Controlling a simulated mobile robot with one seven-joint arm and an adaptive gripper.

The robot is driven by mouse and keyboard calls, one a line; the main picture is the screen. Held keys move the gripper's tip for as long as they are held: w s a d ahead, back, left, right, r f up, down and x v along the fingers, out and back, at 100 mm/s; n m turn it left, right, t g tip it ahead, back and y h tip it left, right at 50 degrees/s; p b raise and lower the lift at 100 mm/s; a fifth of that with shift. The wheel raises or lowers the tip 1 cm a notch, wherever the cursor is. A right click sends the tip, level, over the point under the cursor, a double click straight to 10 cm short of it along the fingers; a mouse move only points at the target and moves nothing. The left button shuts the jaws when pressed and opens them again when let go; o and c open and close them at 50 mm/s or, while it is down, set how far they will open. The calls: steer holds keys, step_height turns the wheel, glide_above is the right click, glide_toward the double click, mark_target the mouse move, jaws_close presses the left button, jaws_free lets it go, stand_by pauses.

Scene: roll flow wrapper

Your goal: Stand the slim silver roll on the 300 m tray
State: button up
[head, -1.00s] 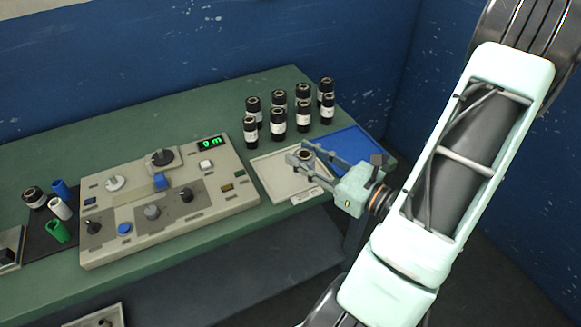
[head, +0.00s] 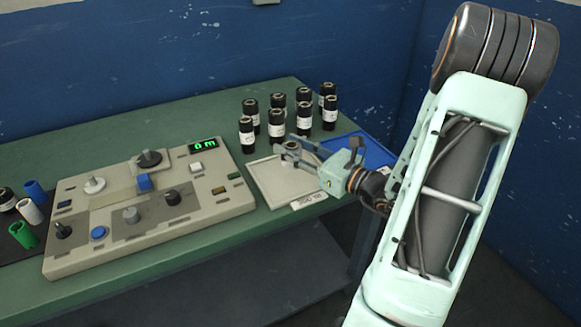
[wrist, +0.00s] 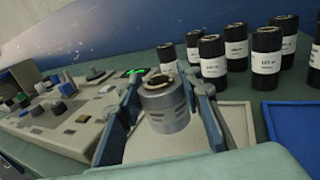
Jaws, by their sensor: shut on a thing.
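The slim silver roll (wrist: 165,108) is upright between the fingers of my gripper (wrist: 160,118) in the wrist view, its dark core ring on top. My gripper is shut on it. In the head view the roll (head: 291,147) is small at the fingertips, over the back part of the pale tray (head: 270,185). The tray's front label (head: 309,200) is too small to read surely.
Several black rolls with white labels (head: 277,122) stand just behind the tray. A blue tray (head: 375,152) lies to the right. A control panel (head: 150,205) with knobs and a green display (head: 203,145) is on the left. Green, white and blue cylinders (head: 31,211) stand at far left.

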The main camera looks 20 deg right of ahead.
steer(key=shift+w+f, duration=0.2)
steer(key=shift+f, duration=0.1)
steer(key=f+b, duration=0.3)
steer(key=shift+w+d+f+b, duration=0.1)
steer(key=shift+w+f+b, duration=0.2)
steer(key=shift+f, duration=0.05)
steer(key=shift+f, duration=0.1)
steer(key=o, duration=1.2)
steer(key=shift+s+d+r, duration=0.15)
steer(key=shift+r, duration=0.05)
steer(key=p+v, duration=0.1)
steer(key=v, duration=1)
steer(key=shift+s+d, duration=0.1)
steer(key=shift+s, duration=0.25)
